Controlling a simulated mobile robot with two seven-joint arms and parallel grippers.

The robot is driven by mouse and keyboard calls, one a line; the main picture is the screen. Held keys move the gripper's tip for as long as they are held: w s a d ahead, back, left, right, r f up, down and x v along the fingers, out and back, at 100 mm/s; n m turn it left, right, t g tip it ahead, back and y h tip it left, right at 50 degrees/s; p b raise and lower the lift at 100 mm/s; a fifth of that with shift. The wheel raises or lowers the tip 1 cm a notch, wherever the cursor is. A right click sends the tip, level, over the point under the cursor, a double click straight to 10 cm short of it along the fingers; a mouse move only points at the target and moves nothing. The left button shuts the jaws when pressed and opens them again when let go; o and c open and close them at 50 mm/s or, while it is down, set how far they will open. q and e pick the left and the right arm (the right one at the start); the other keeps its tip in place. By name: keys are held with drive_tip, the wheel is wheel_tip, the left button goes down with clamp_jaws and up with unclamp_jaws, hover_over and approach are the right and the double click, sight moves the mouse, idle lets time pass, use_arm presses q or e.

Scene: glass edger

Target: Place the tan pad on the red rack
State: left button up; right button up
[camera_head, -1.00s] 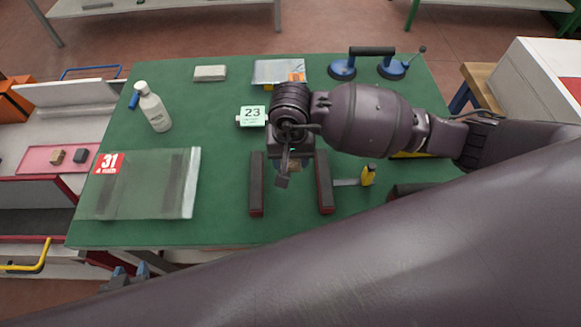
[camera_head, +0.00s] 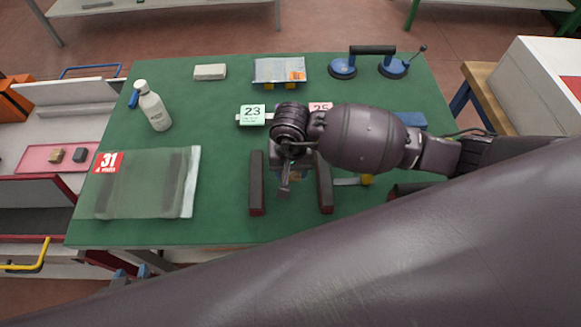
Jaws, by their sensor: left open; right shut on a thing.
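The red rack (camera_head: 257,185) stands on the green table as two parallel dark-topped bars with red ends. My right gripper (camera_head: 287,178) points down between the bars, near their far half. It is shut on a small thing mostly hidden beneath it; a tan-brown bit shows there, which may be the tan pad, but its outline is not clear. I cannot tell whether it touches the rack.
A glass sheet (camera_head: 142,184) tagged 31 lies left on the table, with a white bottle (camera_head: 154,107) behind. Tags 23 (camera_head: 252,112) and 25 (camera_head: 320,107) stand behind the rack. A blue suction lifter (camera_head: 372,62) is at the back. My large arm link covers the front.

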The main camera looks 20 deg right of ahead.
drive_tip(key=shift+f+b, duration=0.35)
drive_tip(key=shift+f, duration=0.05)
drive_tip(key=o, duration=0.9)
